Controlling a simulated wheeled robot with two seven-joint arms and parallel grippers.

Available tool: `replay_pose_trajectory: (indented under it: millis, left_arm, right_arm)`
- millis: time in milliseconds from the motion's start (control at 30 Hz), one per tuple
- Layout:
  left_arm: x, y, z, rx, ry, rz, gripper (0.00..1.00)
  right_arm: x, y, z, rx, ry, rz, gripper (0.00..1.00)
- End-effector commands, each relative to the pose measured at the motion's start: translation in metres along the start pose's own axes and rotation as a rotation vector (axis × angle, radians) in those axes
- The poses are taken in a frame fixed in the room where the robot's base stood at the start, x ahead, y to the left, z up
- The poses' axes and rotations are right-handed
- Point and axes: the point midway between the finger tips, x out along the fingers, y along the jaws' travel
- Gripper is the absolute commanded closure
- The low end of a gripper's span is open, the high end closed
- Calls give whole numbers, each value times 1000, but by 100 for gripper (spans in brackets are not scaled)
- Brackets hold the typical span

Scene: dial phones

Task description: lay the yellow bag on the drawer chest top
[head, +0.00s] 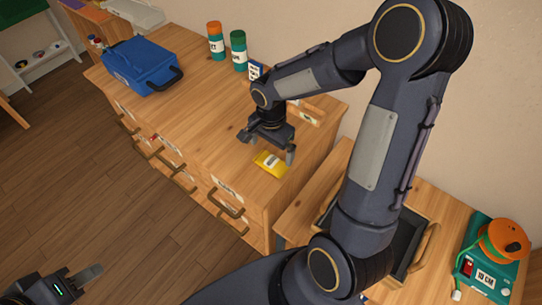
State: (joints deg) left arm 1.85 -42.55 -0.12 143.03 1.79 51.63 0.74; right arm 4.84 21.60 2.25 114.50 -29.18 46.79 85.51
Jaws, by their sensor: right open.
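The small yellow bag (270,165) with a pale label lies on the wooden drawer chest top (198,110), near its front right corner. My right gripper (267,149) is just above and behind the bag, with its fingers spread apart and nothing between them. I cannot tell whether a finger touches the bag. My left gripper (88,278) is low at the bottom left, over the floor and away from the chest. Only part of it shows, so its opening is unclear.
A blue cooler bag (143,66) stands on the chest's left part. Orange-topped (215,41) and green-topped (238,50) bottles stand at the back. A lower table at right holds a dark tray (407,242) and a green device with an orange reel (492,262). The chest's middle is clear.

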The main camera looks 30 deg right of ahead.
Motion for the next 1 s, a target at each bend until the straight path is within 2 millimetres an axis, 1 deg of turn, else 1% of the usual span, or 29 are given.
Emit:
replay_pose_trajectory:
  millis: [33, 200, 367, 467, 567, 600, 733, 800, 900, 1000]
  left_arm:
    - [0, 0, 0, 0, 0, 0, 64]
    - [0, 0, 0, 0, 0, 0, 64]
    - [0, 0, 0, 0, 0, 0, 64]
    - [-1, 0, 0, 0, 0, 0, 64]
    - [-1, 0, 0, 0, 0, 0, 64]
    - [-1, 0, 0, 0, 0, 0, 64]
    - [-1, 0, 0, 0, 0, 0, 64]
    - [0, 0, 0, 0, 0, 0, 64]
    - [0, 0, 0, 0, 0, 0, 64]
    - [-1, 0, 0, 0, 0, 0, 64]
  right_arm:
    - [-12, -2, -1, 1, 4, -6, 0]
    - [-41, -1, 0, 0, 2, -4, 0]
    - [-55, 0, 0, -4, 1, -3, 0]
    - [-67, 8, 2, -41, -5, -26, 0]
    - [-86, 26, 10, -145, -14, -87, 0]
    - [-96, 36, 15, -204, -16, -123, 0]
    - [-121, 73, 38, -433, -5, -260, 0]
    - [-129, 91, 52, -560, 19, -338, 0]
    - [-136, 112, 71, -724, 68, -439, 0]
    - [-138, 126, 87, -854, 122, -516, 0]
